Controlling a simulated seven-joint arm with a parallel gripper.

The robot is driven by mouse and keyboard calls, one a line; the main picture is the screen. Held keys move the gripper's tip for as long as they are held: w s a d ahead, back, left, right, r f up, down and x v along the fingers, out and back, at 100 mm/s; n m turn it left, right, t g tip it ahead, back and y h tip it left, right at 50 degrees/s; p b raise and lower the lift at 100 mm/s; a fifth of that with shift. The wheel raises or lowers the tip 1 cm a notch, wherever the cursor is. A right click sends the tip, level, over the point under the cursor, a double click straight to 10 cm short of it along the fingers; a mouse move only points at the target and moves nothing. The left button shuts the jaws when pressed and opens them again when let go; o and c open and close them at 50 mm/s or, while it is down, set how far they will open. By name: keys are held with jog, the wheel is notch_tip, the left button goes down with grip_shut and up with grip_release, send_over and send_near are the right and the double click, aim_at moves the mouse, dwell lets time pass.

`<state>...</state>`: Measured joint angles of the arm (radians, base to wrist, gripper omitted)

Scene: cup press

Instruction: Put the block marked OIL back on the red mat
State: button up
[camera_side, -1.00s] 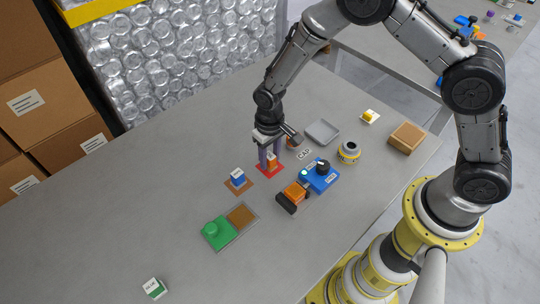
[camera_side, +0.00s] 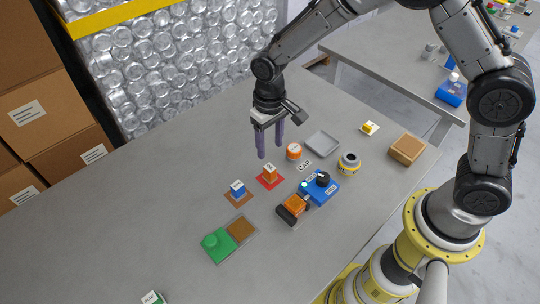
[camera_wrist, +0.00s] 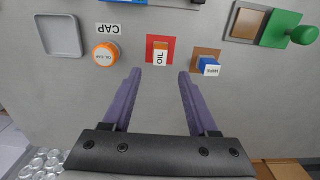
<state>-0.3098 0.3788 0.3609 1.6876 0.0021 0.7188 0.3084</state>
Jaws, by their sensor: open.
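The orange block with a white OIL label (camera_side: 270,172) stands on the red mat (camera_side: 272,187). In the wrist view the block (camera_wrist: 160,55) lies within the outline of the red mat (camera_wrist: 149,50), with its label readable. My gripper (camera_side: 270,151) is open and empty, its two purple fingers apart. In the wrist view my gripper (camera_wrist: 160,72) has its fingertips spread to either side of the block's line, with a gap between them and the block. The fingers do not touch it.
A blue WIPE block (camera_side: 238,187) sits on a brown mat to the left. An orange round cap (camera_side: 294,151), a grey tray (camera_side: 322,143) and a blue box with a black knob (camera_side: 320,187) are to the right. A green-and-brown fixture (camera_side: 216,244) is in front.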

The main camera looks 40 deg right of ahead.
jog(key=s+d+r+t, duration=0.2)
jog(key=s+d+r, duration=0.25)
jog(key=r, duration=0.45)
jog(key=s+d+r+t, duration=0.1)
jog(key=s+d+r, duration=0.4)
jog(key=r, duration=0.4)
jog(key=s+d+r+t, duration=0.2)
jog(key=s+d, duration=0.1)
jog(key=s, duration=1.1)
jog(key=shift+s+d+r+t, duration=0.2)
jog(key=shift+s+d+t, duration=0.05)
jog(key=shift+s+t, duration=0.05)
